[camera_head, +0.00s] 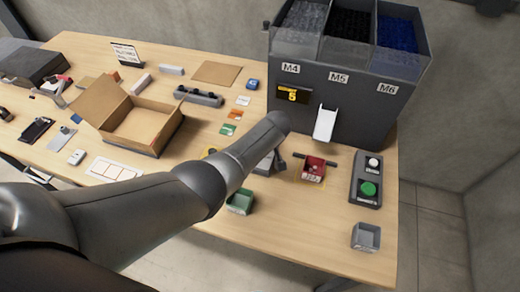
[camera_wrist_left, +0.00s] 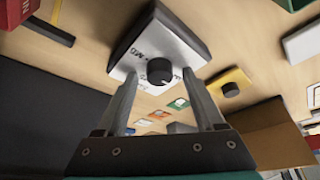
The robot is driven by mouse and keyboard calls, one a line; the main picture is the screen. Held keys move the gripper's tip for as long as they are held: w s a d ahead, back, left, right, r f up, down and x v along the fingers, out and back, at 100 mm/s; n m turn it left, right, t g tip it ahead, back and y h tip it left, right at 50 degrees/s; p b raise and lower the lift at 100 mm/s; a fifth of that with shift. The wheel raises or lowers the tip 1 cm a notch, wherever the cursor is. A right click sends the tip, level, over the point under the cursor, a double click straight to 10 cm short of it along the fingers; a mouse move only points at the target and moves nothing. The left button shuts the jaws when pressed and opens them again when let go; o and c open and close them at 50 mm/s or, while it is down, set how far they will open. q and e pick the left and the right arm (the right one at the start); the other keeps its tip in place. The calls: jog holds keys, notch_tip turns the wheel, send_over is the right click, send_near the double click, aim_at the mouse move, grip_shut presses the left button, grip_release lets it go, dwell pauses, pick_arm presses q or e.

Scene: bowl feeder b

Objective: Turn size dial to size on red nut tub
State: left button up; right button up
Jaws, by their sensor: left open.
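In the left wrist view the size dial, a black round knob (camera_wrist_left: 160,71), sits on a white plate of a dark box (camera_wrist_left: 172,32). One label on the plate looks like M6; where the knob points is unclear. My open left gripper (camera_wrist_left: 160,80) has its fingertips on either side of the knob; contact cannot be told. My right gripper is not in view.
The grey feeder (camera_head: 335,105) has bins marked M4, M5 and M6, and its display (camera_head: 291,96) reads 5. A button box (camera_head: 367,180), green tub (camera_head: 241,201) and grey tub (camera_head: 366,237) stand nearby. A yellow plate with a knob (camera_wrist_left: 231,88) is beside the dial.

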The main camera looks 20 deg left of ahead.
pick_arm(q)
jog(key=shift+r, duration=0.15)
jog(key=shift+s+d+r+p, duration=0.1)
jog(key=shift+r+p, duration=0.15)
jog(key=shift+p, duration=0.1)
jog(key=p+v, duration=0.5)
jog(key=v, duration=0.9)
jog(key=shift+d+r, duration=0.15)
jog(key=shift+s, duration=0.1)
